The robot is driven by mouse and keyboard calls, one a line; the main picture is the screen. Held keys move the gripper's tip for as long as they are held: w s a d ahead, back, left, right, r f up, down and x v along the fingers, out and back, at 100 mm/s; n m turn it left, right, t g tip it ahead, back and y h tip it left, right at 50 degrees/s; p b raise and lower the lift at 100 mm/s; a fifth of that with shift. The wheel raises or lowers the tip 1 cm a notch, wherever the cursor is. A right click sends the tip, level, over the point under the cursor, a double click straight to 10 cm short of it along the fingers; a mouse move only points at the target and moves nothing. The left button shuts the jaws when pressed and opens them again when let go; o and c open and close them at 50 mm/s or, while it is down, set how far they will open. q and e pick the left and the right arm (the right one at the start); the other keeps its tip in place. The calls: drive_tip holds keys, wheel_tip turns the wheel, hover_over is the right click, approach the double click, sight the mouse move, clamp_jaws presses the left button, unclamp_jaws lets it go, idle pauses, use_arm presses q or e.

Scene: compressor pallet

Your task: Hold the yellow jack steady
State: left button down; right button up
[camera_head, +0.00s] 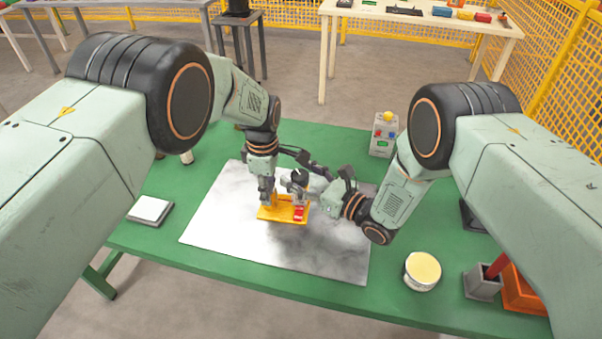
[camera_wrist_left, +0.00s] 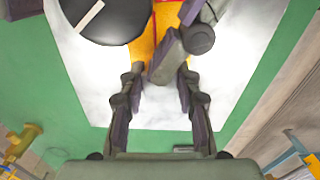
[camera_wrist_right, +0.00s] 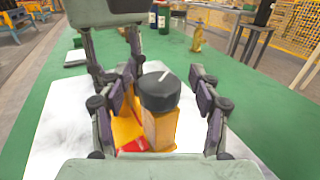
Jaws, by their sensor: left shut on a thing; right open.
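The yellow jack (camera_head: 285,213) stands on the pale sheet, with a red part (camera_head: 299,213) at its front and a round black knob (camera_head: 300,177) with a pale mark on top. My left gripper (camera_head: 268,199) is shut on the jack's left side; the jack also shows in the left wrist view (camera_wrist_left: 144,45), partly hidden by the fingers. My right gripper (camera_head: 311,184) is open beside the knob. In the right wrist view its fingers stand on either side of the jack's yellow body (camera_wrist_right: 161,130) and knob (camera_wrist_right: 160,92), with a clear gap on the right.
The pale sheet (camera_head: 222,225) lies on a green table (camera_head: 160,250). A control box (camera_head: 383,135) with a yellow button stands at the back right. A round tin (camera_head: 422,271), a grey holder (camera_head: 482,283) and an orange bin (camera_head: 522,290) are at right. A small scale-like plate (camera_head: 150,210) is at left.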

drive_tip(key=shift+n+g+y, duration=1.4)
drive_tip(key=shift+n+g, duration=0.2)
drive_tip(key=shift+g, duration=0.4)
drive_tip(key=shift+n+g+y, duration=0.8)
drive_tip(key=shift+n+g, duration=0.8)
drive_tip(key=shift+g, duration=0.8)
drive_tip(key=s+d, duration=0.2)
drive_tip(key=d, duration=1)
drive_tip(key=w+d+r+m+t+h, duration=0.2)
drive_tip(key=w+m+t+h, duration=0.1)
drive_tip(key=w+m, duration=0.5)
drive_tip(key=w+d+r+m+t+h, duration=0.2)
drive_tip(key=w+m+t+h, duration=0.2)
drive_tip(key=m, duration=0.7)
drive_tip(key=w+d+r+m+t+h, duration=0.2)
drive_tip(key=w+d+m+t+h, duration=0.1)
drive_tip(key=w+m+h, duration=0.4)
drive_tip(key=w+m, duration=0.3)
drive_tip(key=w, duration=0.2)
drive_tip(key=shift+w+r+m, duration=0.15)
drive_tip(key=shift+w+m, duration=0.1)
drive_tip(key=shift+m, duration=0.05)
